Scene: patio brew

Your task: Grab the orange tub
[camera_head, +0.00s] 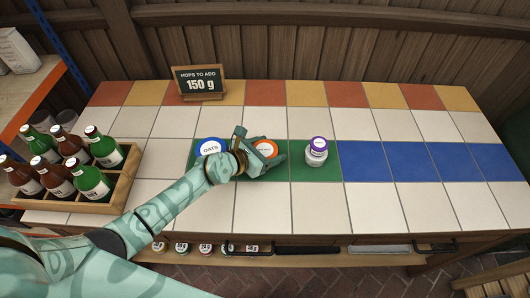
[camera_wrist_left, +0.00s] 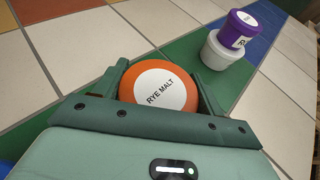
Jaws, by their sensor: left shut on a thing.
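The orange tub (camera_head: 265,148) has an orange lid with a white label and stands on the green tiles. In the left wrist view its lid (camera_wrist_left: 158,86) reads "RYE MALT" and sits between the two fingers. My left gripper (camera_head: 266,158) is shut on the orange tub, with a finger on either side of it. The tub's lower body is hidden by the gripper. My right gripper is in neither view.
A blue-lidded "OATS" tub (camera_head: 211,146) stands close on the left. A wooden crate of bottles (camera_head: 118,186) is at the left. A sign (camera_head: 199,82) reads "150 g". The blue tiles (camera_head: 410,163) are clear.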

